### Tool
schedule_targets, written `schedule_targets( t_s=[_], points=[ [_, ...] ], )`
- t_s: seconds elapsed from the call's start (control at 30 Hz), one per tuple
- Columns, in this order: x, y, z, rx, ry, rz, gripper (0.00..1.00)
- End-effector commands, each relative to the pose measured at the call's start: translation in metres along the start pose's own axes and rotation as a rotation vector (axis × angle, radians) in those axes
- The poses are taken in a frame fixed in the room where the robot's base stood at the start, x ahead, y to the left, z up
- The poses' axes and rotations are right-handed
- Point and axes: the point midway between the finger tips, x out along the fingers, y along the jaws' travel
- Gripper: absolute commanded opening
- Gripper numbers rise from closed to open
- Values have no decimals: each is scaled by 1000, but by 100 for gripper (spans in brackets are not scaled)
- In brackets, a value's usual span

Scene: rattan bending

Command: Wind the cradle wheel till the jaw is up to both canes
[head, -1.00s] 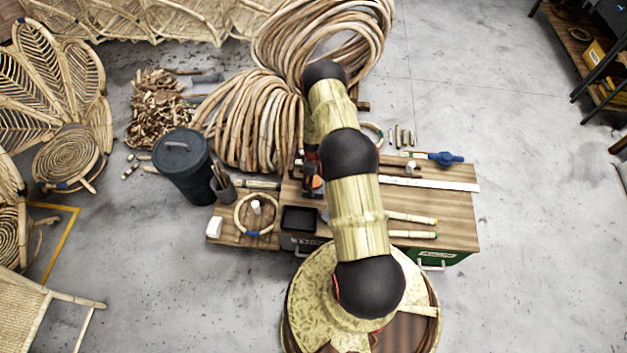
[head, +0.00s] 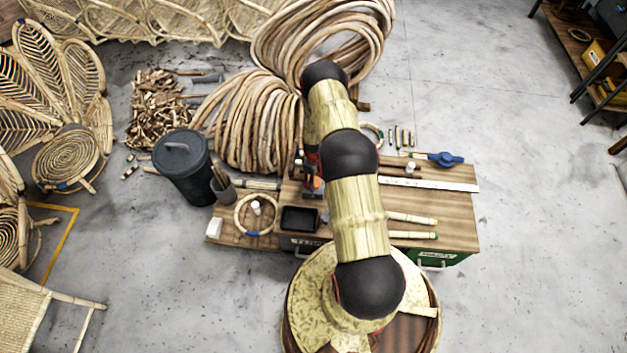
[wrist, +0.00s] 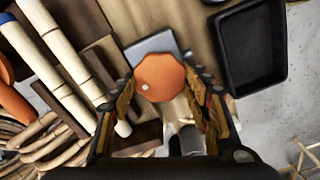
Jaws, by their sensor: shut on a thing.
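My gripper (wrist: 165,90) has its two fingers closed around the sides of the orange cradle wheel (wrist: 160,77) in the wrist view. The wheel is a round knob with a small pale dot, in front of a grey metal block (wrist: 158,45). Two pale canes, a near one (wrist: 70,53) and a farther one (wrist: 45,72), run side by side at the left. Dark brown wooden blocks (wrist: 103,62) lie between the wheel and the canes; I cannot tell which is the jaw or whether it touches both canes. In the head view my arm hides most of the cradle.
A black tray (wrist: 252,48) stands close to the right of my gripper in the wrist view. On the bench (head: 455,215) lie a cane ring (head: 240,222) and a steel rule (head: 440,184). Large cane coils (head: 245,125) rise behind. A dark bin (head: 185,165) stands at the left.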

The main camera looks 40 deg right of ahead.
Motion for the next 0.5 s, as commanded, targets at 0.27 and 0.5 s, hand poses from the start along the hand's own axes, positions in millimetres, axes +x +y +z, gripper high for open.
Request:
schedule_targets(
  t_s=[0.27,0.5],
  points=[
    [1,0,0,29,-1,-1,22],
    [2,0,0,154,-1,-1,22]
  ],
)
